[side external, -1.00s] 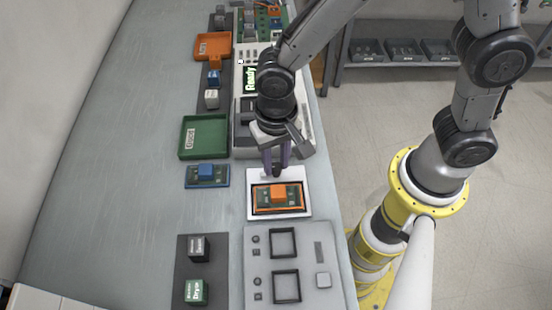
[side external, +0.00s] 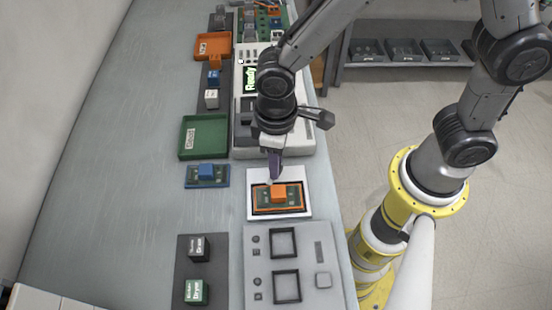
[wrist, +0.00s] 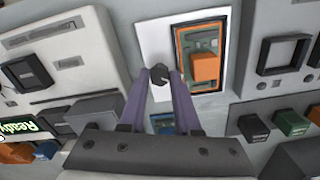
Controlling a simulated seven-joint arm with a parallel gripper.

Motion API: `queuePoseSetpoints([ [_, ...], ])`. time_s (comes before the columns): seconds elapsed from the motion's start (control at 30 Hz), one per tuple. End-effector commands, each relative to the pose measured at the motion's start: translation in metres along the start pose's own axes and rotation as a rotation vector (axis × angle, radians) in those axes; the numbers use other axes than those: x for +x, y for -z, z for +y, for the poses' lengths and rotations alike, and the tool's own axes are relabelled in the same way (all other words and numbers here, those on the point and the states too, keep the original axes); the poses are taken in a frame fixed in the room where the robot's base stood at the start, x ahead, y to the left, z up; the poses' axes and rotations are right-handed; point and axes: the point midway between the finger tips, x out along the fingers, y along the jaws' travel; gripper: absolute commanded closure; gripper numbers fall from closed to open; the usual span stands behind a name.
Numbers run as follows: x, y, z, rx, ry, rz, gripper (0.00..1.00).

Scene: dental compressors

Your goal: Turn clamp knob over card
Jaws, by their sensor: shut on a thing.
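The card (side external: 265,205) is a green board with an orange block (side external: 278,191), lying in an orange-edged recess of a white plate (side external: 254,178). It also shows in the wrist view (wrist: 206,42). The clamp knob (wrist: 159,72) is small and dark, and stands on the white plate beside the card's edge. My gripper (side external: 273,179) points down there, its purple fingers shut on the knob, one on each side in the wrist view (wrist: 160,80). In the side view the fingers mostly hide the knob, and which way the clamp lies cannot be told.
A grey panel with two square frames (side external: 283,243) lies in front of the plate. A blue-edged card (side external: 207,174) and green tray (side external: 204,137) are to the left. A white machine with a "Ready" display (side external: 250,80) stands behind. The left tabletop is clear.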

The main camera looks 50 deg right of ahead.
Motion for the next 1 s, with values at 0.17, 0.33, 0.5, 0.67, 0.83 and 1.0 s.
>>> queuePoseSetpoints([
  [0.17,-0.0017,0.0006,-0.0001,-0.164,0.000,0.003,1.00],
  [0.33,-0.0019,0.0008,-0.0001,-0.305,0.000,0.004,1.00],
  [0.5,-0.0019,0.0007,-0.0001,-0.417,0.000,0.003,1.00],
  [0.67,-0.0020,0.0008,-0.0002,-0.490,0.000,0.003,1.00],
  [0.83,-0.0022,0.0009,-0.0002,-0.535,-0.001,0.004,1.00],
  [1.0,-0.0023,0.0010,-0.0002,-0.552,-0.001,0.004,1.00],
])
